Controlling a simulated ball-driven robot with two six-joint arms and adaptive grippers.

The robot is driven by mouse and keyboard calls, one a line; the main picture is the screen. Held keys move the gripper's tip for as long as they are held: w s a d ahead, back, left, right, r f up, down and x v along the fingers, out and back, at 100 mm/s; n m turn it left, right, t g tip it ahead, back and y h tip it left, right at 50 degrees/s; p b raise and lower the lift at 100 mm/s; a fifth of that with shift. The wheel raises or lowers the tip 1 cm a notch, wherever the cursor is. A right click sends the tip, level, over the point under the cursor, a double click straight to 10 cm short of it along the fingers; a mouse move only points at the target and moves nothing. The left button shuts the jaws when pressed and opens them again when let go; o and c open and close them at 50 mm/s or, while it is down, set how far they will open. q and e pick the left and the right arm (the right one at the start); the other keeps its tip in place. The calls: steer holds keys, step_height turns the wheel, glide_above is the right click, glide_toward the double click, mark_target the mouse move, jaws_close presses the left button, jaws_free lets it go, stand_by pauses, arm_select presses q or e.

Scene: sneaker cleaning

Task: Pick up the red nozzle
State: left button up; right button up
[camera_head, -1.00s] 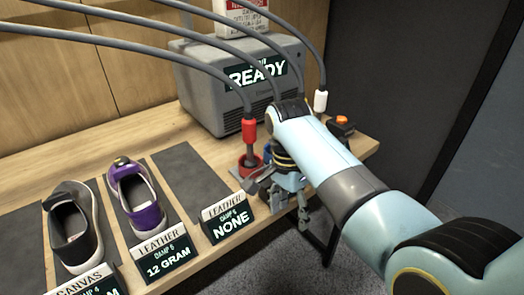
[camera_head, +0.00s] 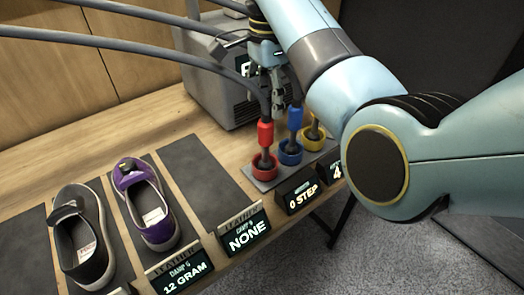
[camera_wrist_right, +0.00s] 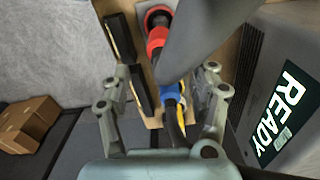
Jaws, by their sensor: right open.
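The red nozzle (camera_head: 265,133) stands upright in a red ring holder (camera_head: 264,166) on the table, with a grey hose running up from it. My right gripper (camera_head: 264,82) is open and empty, above and behind the nozzle row, in front of the grey machine. In the right wrist view, the red nozzle (camera_wrist_right: 157,39) lies ahead of the open fingers (camera_wrist_right: 162,88), partly covered by a grey hose. The blue nozzle (camera_wrist_right: 170,91) shows between the fingers. My left gripper is out of view.
The blue nozzle (camera_head: 295,118) and yellow nozzle (camera_head: 313,131) stand close to the red one's right. Grey hoses (camera_head: 120,45) arch across the space above the table. The grey machine (camera_head: 205,85) stands behind. A purple sneaker (camera_head: 150,205) and black sneaker (camera_head: 80,240) are at left.

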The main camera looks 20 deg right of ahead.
mark_target(268, 114)
steer(key=f, duration=0.3)
steer(key=shift+s+f, duration=0.3)
steer(key=shift+f, duration=0.05)
steer(key=f, duration=0.2)
steer(key=f+p, duration=0.1)
steer(key=f, duration=0.1)
steer(key=shift+w+a+f, duration=0.15)
steer(key=shift+w, duration=0.05)
steer(key=shift+w+f, duration=0.1)
steer(key=shift+f, duration=0.1)
steer(key=c, duration=0.6)
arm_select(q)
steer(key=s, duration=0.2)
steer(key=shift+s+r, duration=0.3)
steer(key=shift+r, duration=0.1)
arm_select(e)
jaws_close()
